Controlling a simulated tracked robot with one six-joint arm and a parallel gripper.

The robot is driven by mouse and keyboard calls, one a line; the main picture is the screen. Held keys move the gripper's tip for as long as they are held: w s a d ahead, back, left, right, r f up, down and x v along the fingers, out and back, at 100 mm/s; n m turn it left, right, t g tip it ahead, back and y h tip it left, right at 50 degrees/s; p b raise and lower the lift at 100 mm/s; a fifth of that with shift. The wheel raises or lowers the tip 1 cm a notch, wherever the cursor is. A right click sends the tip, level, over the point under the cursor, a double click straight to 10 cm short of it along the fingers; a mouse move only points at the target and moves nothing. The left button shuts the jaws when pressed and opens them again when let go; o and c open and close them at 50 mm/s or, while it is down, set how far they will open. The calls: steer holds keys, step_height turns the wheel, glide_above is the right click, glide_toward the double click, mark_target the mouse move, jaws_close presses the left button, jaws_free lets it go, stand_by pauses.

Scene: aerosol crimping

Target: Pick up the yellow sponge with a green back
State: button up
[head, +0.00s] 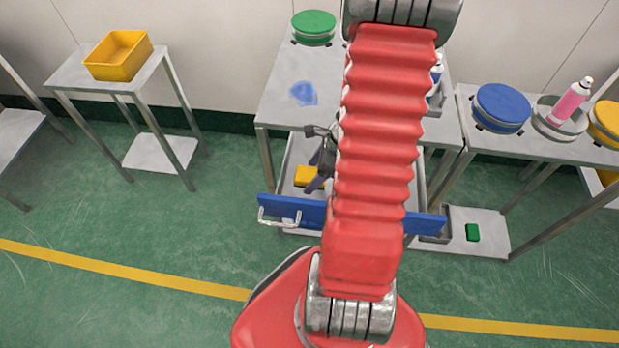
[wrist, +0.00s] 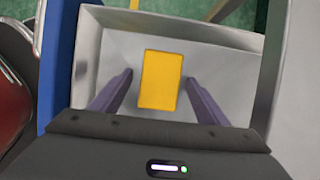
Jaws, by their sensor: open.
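A yellow block (head: 308,177), looking like the sponge, lies in the open drawer. In the wrist view the yellow block (wrist: 160,88) shows only its yellow face, so a green back is hidden if it has one. My gripper (wrist: 158,75) is open, with its two purple fingers reaching toward the left and right sides of the block and a gap on each side. I cannot tell how high the fingertips are above the drawer floor. In the head view my arm partly covers the gripper (head: 318,180).
The grey drawer (wrist: 225,60) has walls close around the gripper and a blue front (head: 283,212) with a handle. A small green block (head: 473,232) lies on a low shelf at the right.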

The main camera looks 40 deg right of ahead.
mark_target(313, 175)
steer(key=shift+c, duration=0.5)
steer(key=c, duration=1)
steer(key=shift+r, duration=0.1)
steer(key=shift+r, duration=5.15)
